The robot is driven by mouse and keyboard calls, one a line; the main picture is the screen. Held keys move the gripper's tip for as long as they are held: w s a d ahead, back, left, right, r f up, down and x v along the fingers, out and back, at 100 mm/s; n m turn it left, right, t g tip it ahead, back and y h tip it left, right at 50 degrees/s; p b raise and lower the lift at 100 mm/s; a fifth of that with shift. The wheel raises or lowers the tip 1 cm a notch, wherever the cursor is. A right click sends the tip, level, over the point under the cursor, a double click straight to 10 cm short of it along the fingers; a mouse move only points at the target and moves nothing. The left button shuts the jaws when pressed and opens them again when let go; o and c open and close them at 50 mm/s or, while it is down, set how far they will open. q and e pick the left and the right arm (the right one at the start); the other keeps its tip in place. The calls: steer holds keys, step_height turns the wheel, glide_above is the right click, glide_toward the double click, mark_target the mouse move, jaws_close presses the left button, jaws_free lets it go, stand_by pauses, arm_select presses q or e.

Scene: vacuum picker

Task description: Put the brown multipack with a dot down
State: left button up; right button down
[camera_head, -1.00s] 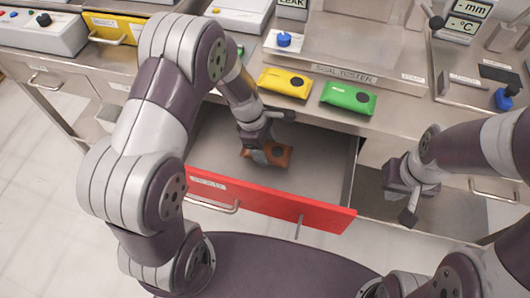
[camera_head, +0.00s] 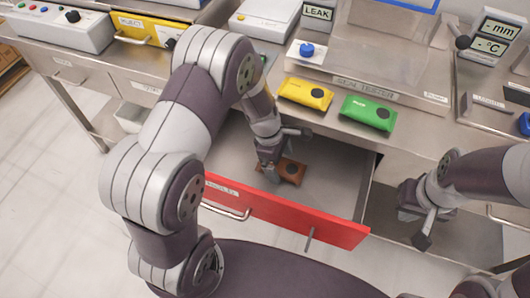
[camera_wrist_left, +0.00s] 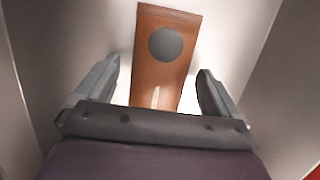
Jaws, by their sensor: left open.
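The brown multipack with a dark dot (camera_head: 293,170) lies flat on the floor of the open red-fronted drawer (camera_head: 290,212). In the left wrist view the pack (camera_wrist_left: 165,45) extends away from between my fingers, its round dot facing up. My left gripper (camera_head: 280,155) is down in the drawer at the pack's left end. Its fingers stand open on either side of the pack, with gaps in the wrist view (camera_wrist_left: 157,80). Part of the pack is hidden by the gripper in the head view. My right gripper (camera_head: 418,215) is empty and spread open, right of the drawer.
A yellow pack (camera_head: 305,94) and a green pack (camera_head: 368,112) lie on the counter above the drawer, before the seal tester (camera_head: 372,89). The drawer floor right of the pack is clear.

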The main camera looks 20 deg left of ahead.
arm_select(q)
steer(key=v, duration=0.3)
steer(key=shift+a, duration=0.25)
glide_above(238, 156)
steer(key=shift+f, duration=0.2)
